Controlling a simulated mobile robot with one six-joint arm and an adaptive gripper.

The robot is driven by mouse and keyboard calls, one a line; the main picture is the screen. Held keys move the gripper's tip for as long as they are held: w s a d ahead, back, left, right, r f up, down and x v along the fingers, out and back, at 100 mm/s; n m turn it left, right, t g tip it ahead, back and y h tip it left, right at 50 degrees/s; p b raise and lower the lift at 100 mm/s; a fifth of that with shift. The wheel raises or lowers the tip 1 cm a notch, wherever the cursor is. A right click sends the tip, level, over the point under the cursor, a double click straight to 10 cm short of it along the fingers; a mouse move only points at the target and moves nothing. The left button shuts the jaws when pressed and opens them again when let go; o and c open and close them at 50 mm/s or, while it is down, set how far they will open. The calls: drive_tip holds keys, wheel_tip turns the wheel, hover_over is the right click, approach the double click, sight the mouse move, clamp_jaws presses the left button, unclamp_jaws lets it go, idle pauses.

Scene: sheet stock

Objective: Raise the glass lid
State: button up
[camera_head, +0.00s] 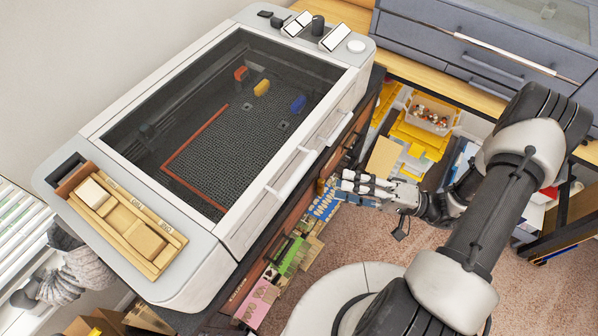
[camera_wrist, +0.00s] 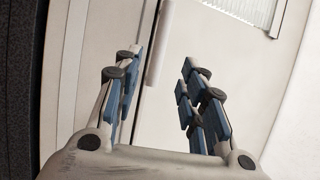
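The glass lid (camera_head: 300,75) is a dark pane in a pale frame on top of a white and grey machine (camera_head: 205,262). It lies down over the bed, which shows through it. Pale bar handles (camera_head: 287,170) run along the machine's front side. My gripper (camera_head: 350,183) is to the right of that front side, below the lid's level, apart from the lid. In the wrist view my gripper (camera_wrist: 160,65) is open and empty, its blue-padded fingers spread before a white panel. A pale bar (camera_wrist: 158,45) shows beyond and between the fingers; contact cannot be told.
A wooden holder with blocks (camera_head: 122,222) sits on the machine's near left end. Several small knobs and panels (camera_head: 318,25) are at its far end. A grey drawer cabinet (camera_head: 480,50) stands at the back right. Yellow bins (camera_head: 418,135) and boxes crowd below. Carpet (camera_head: 440,255) lies at right.

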sight(298, 175)
drive_tip(key=x, duration=1.2)
drive_tip(key=shift+a, duration=0.15)
drive_tip(key=shift+c, duration=0.6)
clamp_jaws()
